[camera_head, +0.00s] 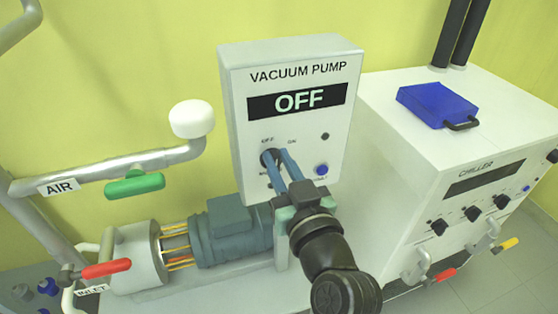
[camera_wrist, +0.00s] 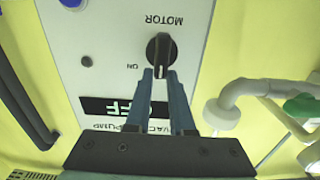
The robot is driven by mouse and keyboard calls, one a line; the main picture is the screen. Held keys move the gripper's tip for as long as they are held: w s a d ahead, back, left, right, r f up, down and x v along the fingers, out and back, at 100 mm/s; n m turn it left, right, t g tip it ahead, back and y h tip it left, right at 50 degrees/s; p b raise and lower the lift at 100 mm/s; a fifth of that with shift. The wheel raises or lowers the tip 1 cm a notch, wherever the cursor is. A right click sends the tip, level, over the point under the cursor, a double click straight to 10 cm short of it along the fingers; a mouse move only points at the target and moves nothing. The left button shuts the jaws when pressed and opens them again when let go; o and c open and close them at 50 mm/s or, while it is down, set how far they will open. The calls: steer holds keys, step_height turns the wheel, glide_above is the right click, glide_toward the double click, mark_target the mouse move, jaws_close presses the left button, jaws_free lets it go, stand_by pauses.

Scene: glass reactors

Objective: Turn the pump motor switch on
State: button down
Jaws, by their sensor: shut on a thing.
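The white vacuum pump box (camera_head: 235,100) stands against the yellow wall, and its display (camera_head: 296,101) reads OFF. The black motor switch (camera_head: 269,158) is a round knob on the lower front, with OFF printed at its upper left and ON at its upper right. The knob (camera_wrist: 160,48) also shows in the wrist view, upside down, its ridge roughly upright there. My gripper (camera_head: 277,155) reaches the knob from the front, and its two blue fingers (camera_wrist: 161,74) are shut on the ridge. The fingers hide part of the knob in both views.
A blue button (camera_head: 321,170) sits right of the switch. The teal pump motor (camera_head: 232,232) is below the box. A white chiller (camera_head: 400,160) with a blue case (camera_head: 437,105) stands at the right. A pipe with a green handle (camera_head: 134,185) is at the left.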

steer(key=m+p, duration=0.1)
steer(key=m, duration=0.2)
steer(key=d+m+p, duration=0.1)
steer(key=m, duration=0.2)
steer(key=shift+w+d+f, duration=0.1)
steer(key=shift+w, duration=0.1)
steer(key=m, duration=0.2)
steer(key=m+p, duration=0.1)
steer(key=f+m, duration=0.1)
steer(key=m, duration=0.1)
steer(key=shift+w+d+m+p, duration=0.1)
steer(key=shift+d+m+p, duration=0.2)
steer(key=shift+d+p, duration=0.1)
steer(key=shift+f, duration=0.1)
steer(key=c, duration=0.8)
jaws_free()
steer(key=b+v, duration=0.1)
steer(key=v, duration=1.2)
steer(key=shift+b, duration=0.4)
